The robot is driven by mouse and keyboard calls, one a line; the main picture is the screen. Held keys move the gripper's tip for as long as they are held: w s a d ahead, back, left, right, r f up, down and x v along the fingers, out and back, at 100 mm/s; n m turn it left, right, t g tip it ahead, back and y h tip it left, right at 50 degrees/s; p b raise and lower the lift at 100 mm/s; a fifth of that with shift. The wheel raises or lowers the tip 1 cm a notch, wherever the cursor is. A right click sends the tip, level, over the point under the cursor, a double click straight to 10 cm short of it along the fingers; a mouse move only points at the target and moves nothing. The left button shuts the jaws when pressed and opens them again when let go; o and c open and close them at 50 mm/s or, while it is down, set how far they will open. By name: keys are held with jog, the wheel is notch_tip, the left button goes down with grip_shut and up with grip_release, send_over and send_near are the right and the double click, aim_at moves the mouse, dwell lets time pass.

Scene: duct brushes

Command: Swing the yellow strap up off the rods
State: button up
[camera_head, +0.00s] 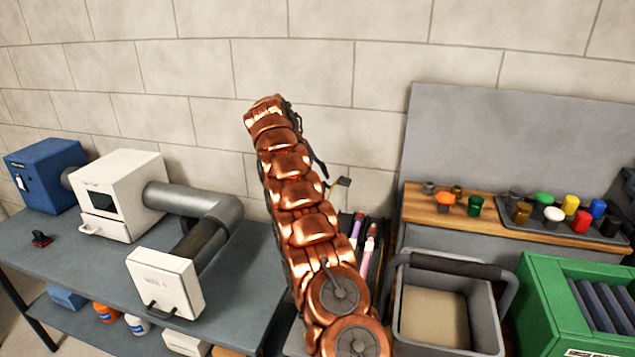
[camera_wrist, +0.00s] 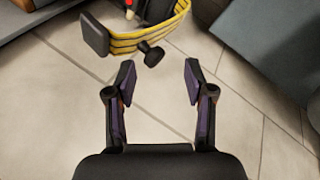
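The yellow strap (camera_wrist: 125,43) with dark stripes curves across the top of the wrist view. A dark square pad (camera_wrist: 94,35) is at its left end and a black knob (camera_wrist: 151,54) sticks out from its front. Ends of the rods (camera_wrist: 130,10) show behind the strap, cut by the picture's edge. My gripper (camera_wrist: 158,75) is open and empty, its two fingers wide apart and pointing toward the strap, apart from it. In the head view, pink and purple rods (camera_head: 368,248) show right of my copper arm, which hides most of the strap and rods.
A grey bin (camera_head: 432,318) with a handle and a green crate (camera_head: 545,310) stand at right. A wooden shelf (camera_head: 425,212) holds several coloured caps. At left, a blue-grey bench (camera_head: 85,275) bears a white machine (camera_head: 120,195) with a grey duct (camera_head: 195,200). Below my gripper is tiled floor.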

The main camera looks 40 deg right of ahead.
jog(key=w+a+r, duration=0.1)
jog(key=w+a, duration=0.1)
jog(key=a, duration=1)
jog(key=shift+a+r, duration=0.15)
jog(key=shift+a, duration=0.15)
jog(key=shift+s, duration=0.1)
dwell(0.5)
